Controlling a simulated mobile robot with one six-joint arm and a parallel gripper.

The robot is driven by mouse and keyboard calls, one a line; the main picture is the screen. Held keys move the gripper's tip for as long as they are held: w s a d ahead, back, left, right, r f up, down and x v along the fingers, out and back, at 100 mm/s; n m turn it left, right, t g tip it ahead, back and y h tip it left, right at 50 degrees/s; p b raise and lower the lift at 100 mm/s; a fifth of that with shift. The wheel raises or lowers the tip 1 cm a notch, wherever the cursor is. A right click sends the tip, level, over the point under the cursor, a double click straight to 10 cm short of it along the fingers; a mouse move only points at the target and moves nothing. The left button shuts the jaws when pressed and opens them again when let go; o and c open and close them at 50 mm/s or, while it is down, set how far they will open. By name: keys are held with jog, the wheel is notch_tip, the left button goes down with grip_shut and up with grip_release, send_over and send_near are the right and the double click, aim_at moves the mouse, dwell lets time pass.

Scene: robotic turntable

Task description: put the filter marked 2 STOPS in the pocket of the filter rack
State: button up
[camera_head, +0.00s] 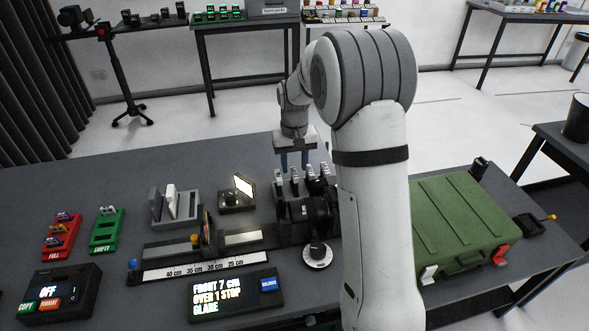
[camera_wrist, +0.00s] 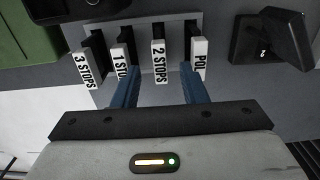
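In the wrist view the filter marked 2 STOPS (camera_wrist: 159,62) stands in a grey holder (camera_wrist: 185,18), label facing the camera. Beside it are filters marked 3 STOPS (camera_wrist: 88,68), 1 STO… (camera_wrist: 121,60) and PO… (camera_wrist: 199,57); the last two labels are partly covered by my fingers. My gripper (camera_wrist: 158,72) is open, its blue fingers either side of the 2 STOPS filter in the picture; I cannot tell whether they touch it. In the head view my gripper (camera_head: 294,165) points down above the filter row (camera_head: 296,181). I cannot tell which part is the rack's pocket.
Left of the filters is a grey slotted stand (camera_head: 185,221) with upright plates, and a small lit panel (camera_head: 243,187). A rail with a centimetre scale (camera_head: 205,268) lies in front.

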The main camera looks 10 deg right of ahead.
jog(key=shift+r, duration=2.7)
jog(key=shift+r, duration=0.1)
